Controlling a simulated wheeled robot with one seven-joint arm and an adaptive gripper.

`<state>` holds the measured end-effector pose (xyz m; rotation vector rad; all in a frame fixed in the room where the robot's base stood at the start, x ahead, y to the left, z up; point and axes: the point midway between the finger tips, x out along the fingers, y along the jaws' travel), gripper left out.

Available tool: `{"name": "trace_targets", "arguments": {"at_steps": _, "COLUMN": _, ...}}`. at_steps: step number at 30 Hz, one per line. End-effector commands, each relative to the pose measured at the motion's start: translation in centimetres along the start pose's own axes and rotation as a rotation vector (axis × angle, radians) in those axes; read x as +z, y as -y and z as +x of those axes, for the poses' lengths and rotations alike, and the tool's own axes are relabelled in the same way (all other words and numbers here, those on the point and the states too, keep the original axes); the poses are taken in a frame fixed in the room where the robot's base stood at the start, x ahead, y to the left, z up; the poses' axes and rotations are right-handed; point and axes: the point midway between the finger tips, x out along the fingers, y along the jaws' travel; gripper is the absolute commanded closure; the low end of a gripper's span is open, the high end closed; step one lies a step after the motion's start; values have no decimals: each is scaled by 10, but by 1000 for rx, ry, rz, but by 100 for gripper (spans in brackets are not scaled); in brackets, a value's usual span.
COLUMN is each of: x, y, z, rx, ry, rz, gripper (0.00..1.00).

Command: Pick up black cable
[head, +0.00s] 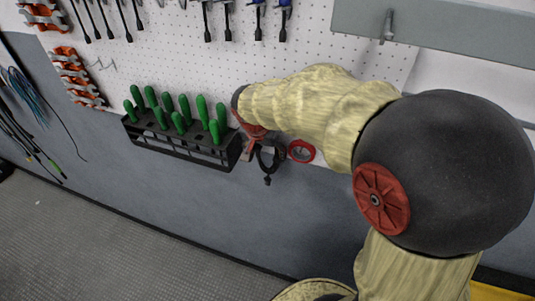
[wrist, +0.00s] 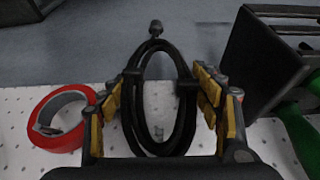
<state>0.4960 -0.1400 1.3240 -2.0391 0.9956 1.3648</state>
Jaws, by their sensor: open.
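The black cable (wrist: 146,128) is a coiled loop with a dark plug at its end, seen in the middle of the wrist view. In the head view the cable (head: 267,180) hangs at the lower edge of the pegboard, partly hidden by my gripper. My gripper (wrist: 160,88) is open, with its yellow-padded fingers on either side of the coil. The fingertips are close to the cable's sides; I cannot tell whether they touch it. In the head view my gripper (head: 262,154) is at the cable, small and partly hidden by my arm.
A red tape roll (head: 301,151) hangs just right of the cable; it also shows in the wrist view (wrist: 62,118). A black rack (head: 180,143) with several green-handled tools is close on the left. Tools and orange holders hang above on the white pegboard (head: 190,60). The floor below is clear.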

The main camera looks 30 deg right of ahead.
Motion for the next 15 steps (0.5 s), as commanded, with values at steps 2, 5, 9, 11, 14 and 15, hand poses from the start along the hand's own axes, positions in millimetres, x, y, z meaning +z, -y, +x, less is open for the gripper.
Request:
{"name": "trace_targets", "arguments": {"at_steps": 2, "x": 0, "y": 0, "z": 7, "rx": 1, "ry": 0, "rz": 0, "gripper": 35}}
{"name": "trace_targets", "arguments": {"at_steps": 5, "x": 0, "y": 0, "z": 10, "rx": -1, "ry": -1, "rz": 0, "gripper": 35}}
{"name": "trace_targets", "arguments": {"at_steps": 9, "x": 0, "y": 0, "z": 10, "rx": -1, "ry": -1, "rz": 0, "gripper": 35}}
{"name": "trace_targets", "arguments": {"at_steps": 11, "x": 0, "y": 0, "z": 10, "rx": -1, "ry": -1, "rz": 0, "gripper": 36}}
{"name": "trace_targets", "arguments": {"at_steps": 14, "x": 0, "y": 0, "z": 10, "rx": -1, "ry": -1, "rz": 0, "gripper": 42}}
{"name": "trace_targets", "arguments": {"at_steps": 15, "x": 0, "y": 0, "z": 10, "rx": -1, "ry": -1, "rz": 0, "gripper": 44}}
